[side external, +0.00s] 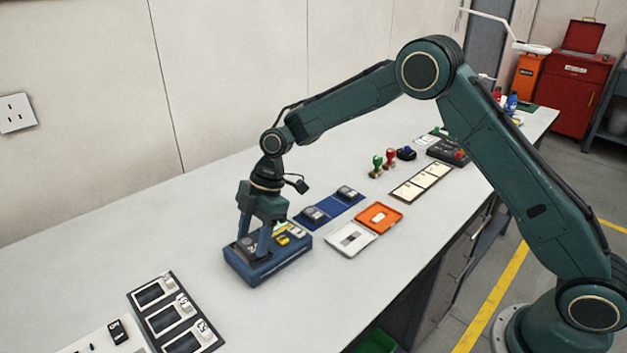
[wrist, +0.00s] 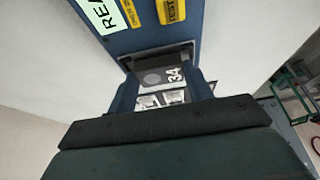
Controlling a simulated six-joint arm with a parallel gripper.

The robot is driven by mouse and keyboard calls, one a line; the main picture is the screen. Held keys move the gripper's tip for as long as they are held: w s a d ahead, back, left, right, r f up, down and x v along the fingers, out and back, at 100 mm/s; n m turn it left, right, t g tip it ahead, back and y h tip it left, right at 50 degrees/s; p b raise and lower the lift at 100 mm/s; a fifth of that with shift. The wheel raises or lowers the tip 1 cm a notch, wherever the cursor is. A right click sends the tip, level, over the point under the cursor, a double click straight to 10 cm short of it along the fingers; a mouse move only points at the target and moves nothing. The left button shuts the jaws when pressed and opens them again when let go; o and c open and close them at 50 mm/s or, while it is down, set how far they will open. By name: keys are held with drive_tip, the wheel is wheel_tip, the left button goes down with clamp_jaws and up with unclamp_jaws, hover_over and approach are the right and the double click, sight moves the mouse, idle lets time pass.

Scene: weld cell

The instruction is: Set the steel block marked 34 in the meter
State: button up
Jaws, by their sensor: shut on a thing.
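The steel block marked 34 (wrist: 165,76) is between the fingers of my gripper (wrist: 163,92) in the wrist view, with its number facing up. My gripper (side external: 254,248) is shut on it and points down at the left end of the blue meter (side external: 275,268). The meter also shows in the wrist view (wrist: 146,42), with a pale green label and a yellow TEST button. The block is at the meter's dark recess; the fingers partly hide it in the side view, and I cannot tell whether it touches the recess floor.
A dark blue mat (side external: 325,214) with grey blocks lies behind the meter. An orange tray (side external: 379,217) and a grey-white plate (side external: 350,239) lie to the right. A black rack with numbered tags (side external: 175,312) is at front left.

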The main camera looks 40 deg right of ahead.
idle(0.3)
drive_tip(key=o, duration=1.1)
drive_tip(key=shift+r, duration=0.1)
drive_tip(key=shift+o, duration=0.8)
drive_tip(key=shift+r, duration=3.3)
drive_tip(key=shift+r, duration=0.1)
